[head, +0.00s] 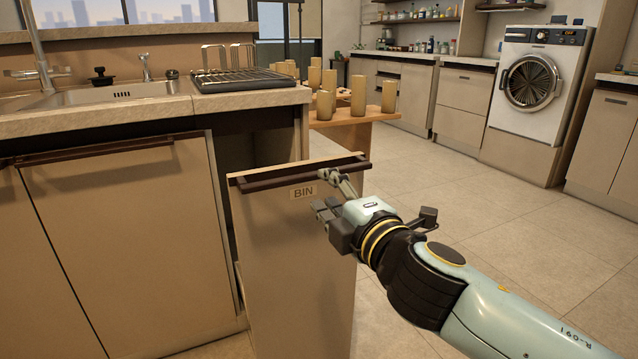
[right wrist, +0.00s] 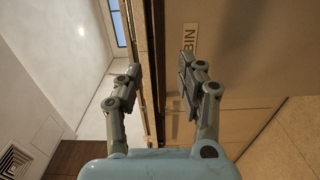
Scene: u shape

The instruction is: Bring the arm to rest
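The bin drawer (head: 295,265) is a beige pull-out front marked BIN, standing out from the counter. A dark bar handle (head: 300,175) runs along its top edge. My right gripper (head: 334,196) is at the right part of the handle, in front of the drawer. In the right wrist view its two fingers (right wrist: 160,85) are spread apart, with the handle and the drawer's top edge (right wrist: 157,60) showing between them. I cannot tell whether a finger touches the handle. The BIN label (right wrist: 190,40) shows beyond one finger. My left arm is not in view.
A counter with a sink (head: 120,93) and a dish rack (head: 240,80) stands at the left. A wooden table with several tan cylinders (head: 358,95) is behind the drawer. A washing machine (head: 535,85) stands at the back right. The tiled floor (head: 500,215) at the right is clear.

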